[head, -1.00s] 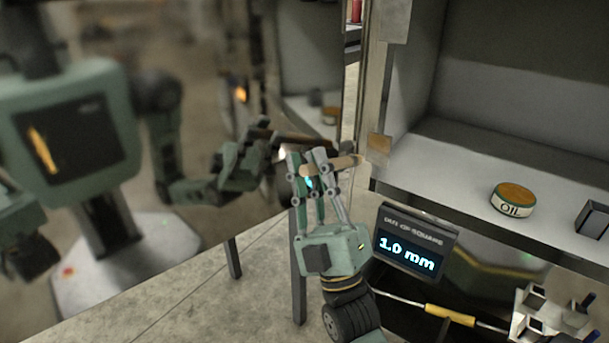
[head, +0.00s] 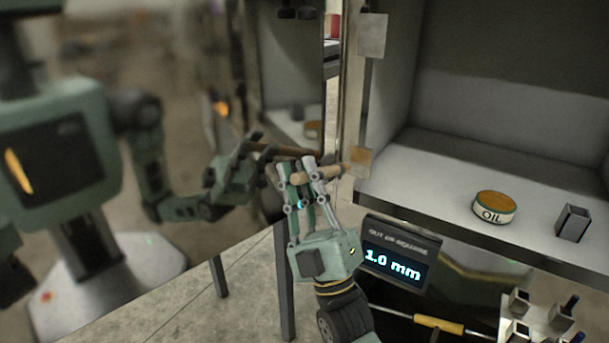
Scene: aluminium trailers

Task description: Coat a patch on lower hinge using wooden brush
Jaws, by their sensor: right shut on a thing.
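My right gripper (head: 303,172) is shut on the wooden brush (head: 325,173), which lies roughly level and points right. The brush's tip end is at the left edge of the lower hinge (head: 359,160); I cannot tell whether it touches. The lower hinge is a small plate on the trailer's door post, with an amber-brown tint on its face. The upper hinge (head: 372,36) is a plain grey plate higher on the same post. An open oil tin (head: 494,207) with amber contents stands on the trailer floor to the right. My left gripper is not directly in view.
A shiny door panel at left mirrors my body and arm. A small grey open box (head: 572,222) stands right of the tin. A display (head: 397,252) reading 1.0 mm hangs below the floor edge. A yellow-handled tool (head: 438,325) and a tool rack (head: 535,318) are at lower right.

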